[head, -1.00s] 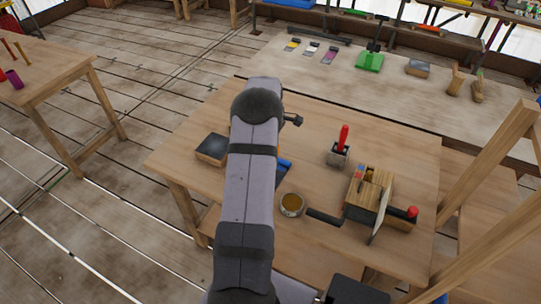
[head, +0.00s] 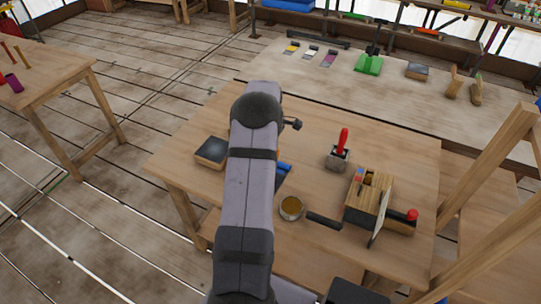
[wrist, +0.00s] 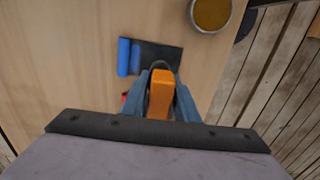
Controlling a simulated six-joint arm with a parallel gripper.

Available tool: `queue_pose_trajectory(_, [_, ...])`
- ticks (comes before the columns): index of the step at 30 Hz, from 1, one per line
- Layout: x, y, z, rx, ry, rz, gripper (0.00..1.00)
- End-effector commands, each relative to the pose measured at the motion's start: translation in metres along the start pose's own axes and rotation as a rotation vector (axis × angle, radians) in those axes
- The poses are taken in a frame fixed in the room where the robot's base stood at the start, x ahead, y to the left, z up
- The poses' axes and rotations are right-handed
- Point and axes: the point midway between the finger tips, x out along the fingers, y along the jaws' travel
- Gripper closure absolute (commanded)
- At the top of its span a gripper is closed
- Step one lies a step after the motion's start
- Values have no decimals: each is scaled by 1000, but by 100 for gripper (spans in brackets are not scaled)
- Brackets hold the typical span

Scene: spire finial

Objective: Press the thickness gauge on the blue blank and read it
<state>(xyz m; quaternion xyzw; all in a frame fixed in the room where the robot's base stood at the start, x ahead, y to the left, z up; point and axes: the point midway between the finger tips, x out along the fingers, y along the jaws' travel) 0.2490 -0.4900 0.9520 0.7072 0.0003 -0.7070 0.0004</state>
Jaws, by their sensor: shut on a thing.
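In the wrist view, my gripper (wrist: 160,88) is shut on an orange tool, likely the thickness gauge (wrist: 162,97). The gauge's far end, a dark rounded part, lies over the near edge of a dark pad (wrist: 165,57). Two blue pieces (wrist: 129,57) lie side by side at the pad's left end, ahead and left of the gauge and apart from it in the picture. I cannot tell which is the blank. In the head view, part of the blue (head: 284,168) shows beside my arm, which hides the gripper and gauge. No reading is visible.
A pot of amber stuff (head: 291,208) with a dark handle stands right of my arm. A dark-topped block (head: 211,152) sits left. A small red thing (wrist: 124,97) shows beside my gripper.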

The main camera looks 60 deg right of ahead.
Motion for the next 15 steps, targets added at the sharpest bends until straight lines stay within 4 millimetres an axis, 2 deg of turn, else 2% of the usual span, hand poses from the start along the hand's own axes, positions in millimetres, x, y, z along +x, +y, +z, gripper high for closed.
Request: queue_pose_trajectory(15, [28, 0, 0, 0, 0, 1, 99])
